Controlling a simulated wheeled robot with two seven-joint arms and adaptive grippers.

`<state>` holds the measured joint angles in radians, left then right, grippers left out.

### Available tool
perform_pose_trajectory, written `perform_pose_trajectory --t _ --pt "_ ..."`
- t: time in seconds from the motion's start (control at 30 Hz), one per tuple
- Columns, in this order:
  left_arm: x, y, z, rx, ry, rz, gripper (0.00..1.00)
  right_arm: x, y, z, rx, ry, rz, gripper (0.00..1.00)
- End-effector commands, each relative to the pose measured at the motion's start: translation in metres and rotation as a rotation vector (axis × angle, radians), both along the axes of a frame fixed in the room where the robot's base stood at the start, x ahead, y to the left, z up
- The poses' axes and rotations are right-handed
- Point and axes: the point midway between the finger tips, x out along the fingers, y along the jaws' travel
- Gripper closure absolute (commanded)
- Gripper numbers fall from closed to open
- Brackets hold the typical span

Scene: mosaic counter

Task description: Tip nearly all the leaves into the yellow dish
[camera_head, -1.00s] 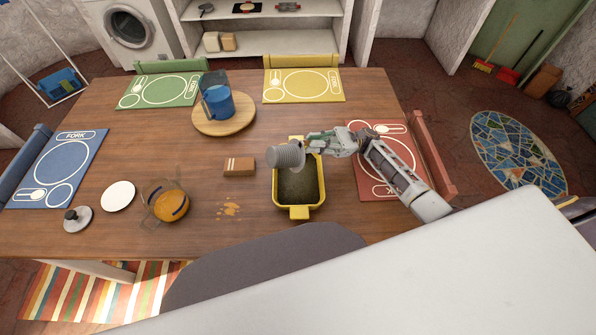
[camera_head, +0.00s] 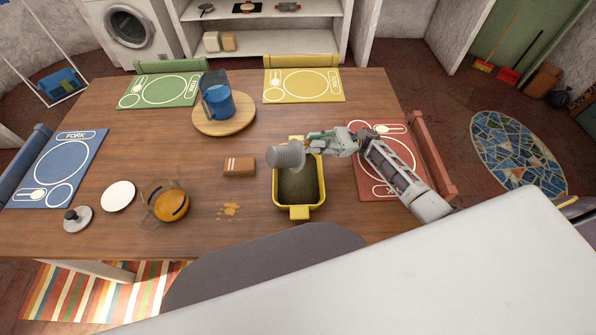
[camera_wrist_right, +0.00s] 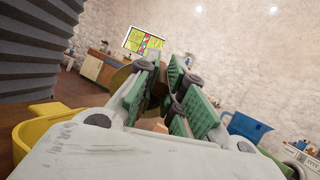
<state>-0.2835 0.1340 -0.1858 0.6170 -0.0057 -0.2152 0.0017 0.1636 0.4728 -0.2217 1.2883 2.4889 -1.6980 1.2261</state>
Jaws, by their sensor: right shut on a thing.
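The yellow dish (camera_head: 294,212) stands near the front right of the wooden table, holding a dark green-brown mass of leaves (camera_head: 298,186). A grey ribbed container (camera_head: 286,157) is tipped over on its side above the dish's left rear part. My right gripper (camera_head: 318,143) is shut on this container from the right; the ribbed wall also fills the upper left of the right wrist view (camera_wrist_right: 40,50). The container's inside is hidden, so I cannot tell what is left in it. My left gripper is not in view.
A brown box (camera_head: 239,167) and an orange spill (camera_head: 229,209) lie left of the dish. A glass pot (camera_head: 170,205) with orange liquid is farther left. A blue jug (camera_head: 218,102) stands on a round board behind. A red placemat (camera_head: 370,185) lies under my right arm.

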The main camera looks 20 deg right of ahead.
Motion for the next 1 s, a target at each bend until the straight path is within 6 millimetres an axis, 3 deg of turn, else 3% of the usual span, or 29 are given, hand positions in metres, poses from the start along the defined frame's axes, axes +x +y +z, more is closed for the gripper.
perform_pose_trajectory --t 0.4,1.0 --pt "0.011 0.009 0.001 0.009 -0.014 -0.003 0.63 0.000 0.000 0.000 0.003 -0.001 0.000 1.00" --pt "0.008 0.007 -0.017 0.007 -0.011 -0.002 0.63 0.001 -0.004 -0.009 0.093 0.010 0.000 1.00"
